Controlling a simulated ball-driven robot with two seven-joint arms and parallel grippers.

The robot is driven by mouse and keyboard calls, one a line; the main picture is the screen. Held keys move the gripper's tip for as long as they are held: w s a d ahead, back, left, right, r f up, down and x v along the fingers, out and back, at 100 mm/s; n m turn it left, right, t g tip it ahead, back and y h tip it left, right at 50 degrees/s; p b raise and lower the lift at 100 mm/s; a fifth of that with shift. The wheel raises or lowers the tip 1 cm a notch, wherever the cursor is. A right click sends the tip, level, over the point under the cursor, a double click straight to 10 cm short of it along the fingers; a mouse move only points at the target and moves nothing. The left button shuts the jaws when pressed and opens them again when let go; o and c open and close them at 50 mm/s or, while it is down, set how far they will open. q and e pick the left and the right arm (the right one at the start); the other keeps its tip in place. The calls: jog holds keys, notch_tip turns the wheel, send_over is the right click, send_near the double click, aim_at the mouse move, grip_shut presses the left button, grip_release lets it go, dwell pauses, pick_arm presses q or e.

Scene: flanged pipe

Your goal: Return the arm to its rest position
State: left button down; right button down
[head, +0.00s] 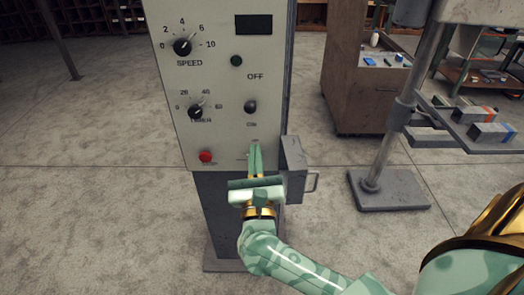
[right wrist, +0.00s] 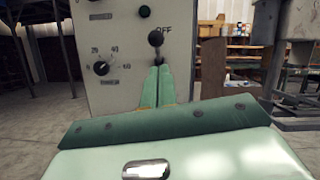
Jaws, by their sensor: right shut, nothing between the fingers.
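My right gripper (head: 255,150) is shut and empty, its green fingers pointing up in front of the lower part of a grey control panel (head: 224,60). It also shows in the right wrist view (right wrist: 157,82), with the fingertips just below a dark toggle switch (right wrist: 155,39). In the head view this switch (head: 251,106) stands above the fingertips and apart from them. My right arm (head: 300,268) reaches in from the lower right. My left gripper is not in view.
The panel has a speed knob (head: 182,46), a timer knob (head: 195,111) and a red button (head: 205,156). A grey box with a handle (head: 294,168) sits right of the gripper. A metal stand (head: 388,190) and a brown cabinet (head: 357,85) stand further right. Floor at left is clear.

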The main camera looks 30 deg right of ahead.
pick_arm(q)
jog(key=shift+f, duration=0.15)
pick_arm(e)
jog(key=shift+s+a+f, duration=0.2)
jog(key=shift+s+a, duration=0.1)
jog(key=shift+s, duration=0.2)
